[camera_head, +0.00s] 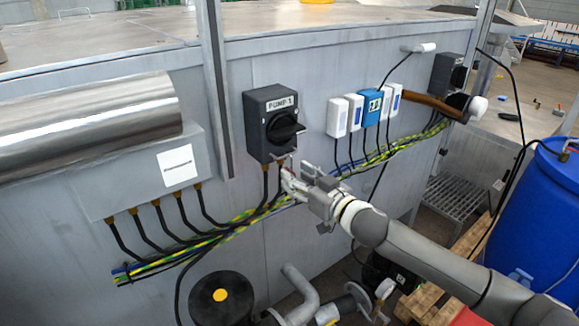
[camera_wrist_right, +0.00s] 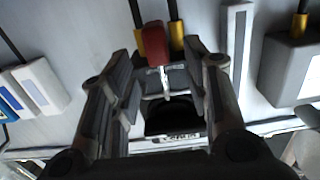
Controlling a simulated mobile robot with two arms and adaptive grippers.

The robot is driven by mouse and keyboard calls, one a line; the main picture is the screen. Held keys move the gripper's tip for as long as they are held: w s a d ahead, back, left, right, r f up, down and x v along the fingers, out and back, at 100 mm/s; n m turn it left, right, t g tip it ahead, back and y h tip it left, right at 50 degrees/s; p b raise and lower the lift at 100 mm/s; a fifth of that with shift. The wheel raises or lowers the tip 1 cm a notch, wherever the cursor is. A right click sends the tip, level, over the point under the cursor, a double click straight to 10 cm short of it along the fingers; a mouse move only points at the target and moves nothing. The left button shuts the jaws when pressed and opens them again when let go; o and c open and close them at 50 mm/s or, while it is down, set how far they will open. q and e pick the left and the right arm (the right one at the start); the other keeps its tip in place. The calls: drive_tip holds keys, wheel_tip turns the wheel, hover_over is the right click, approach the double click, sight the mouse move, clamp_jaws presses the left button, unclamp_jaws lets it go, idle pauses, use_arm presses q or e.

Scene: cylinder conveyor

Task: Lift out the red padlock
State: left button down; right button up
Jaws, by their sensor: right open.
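A red padlock (camera_wrist_right: 154,44) shows in the right wrist view, with its silver shackle (camera_wrist_right: 165,82) running to the dark switch box (camera_wrist_right: 178,117). In the head view this box (camera_head: 272,118), labelled PUMP 1, is on the grey wall; I cannot make out the padlock there. My right gripper (camera_head: 296,178) is just below the box. In the right wrist view its open fingers (camera_wrist_right: 159,58) stand on both sides of the padlock, with gaps visible. Whether the padlock lies fully between the fingertips in depth, I cannot tell. My left gripper is not in view.
Yellow-green and blue cables (camera_head: 233,229) run along the wall below the box. White and blue modules (camera_head: 371,107) are to the right, and a grey junction box (camera_head: 150,175) is to the left. Pipes (camera_head: 300,292) stand below. A blue barrel (camera_head: 535,225) is at the right.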

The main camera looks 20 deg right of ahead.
drive_tip(key=shift+p+x, duration=0.55)
drive_tip(key=shift+x, duration=1.7)
clamp_jaws()
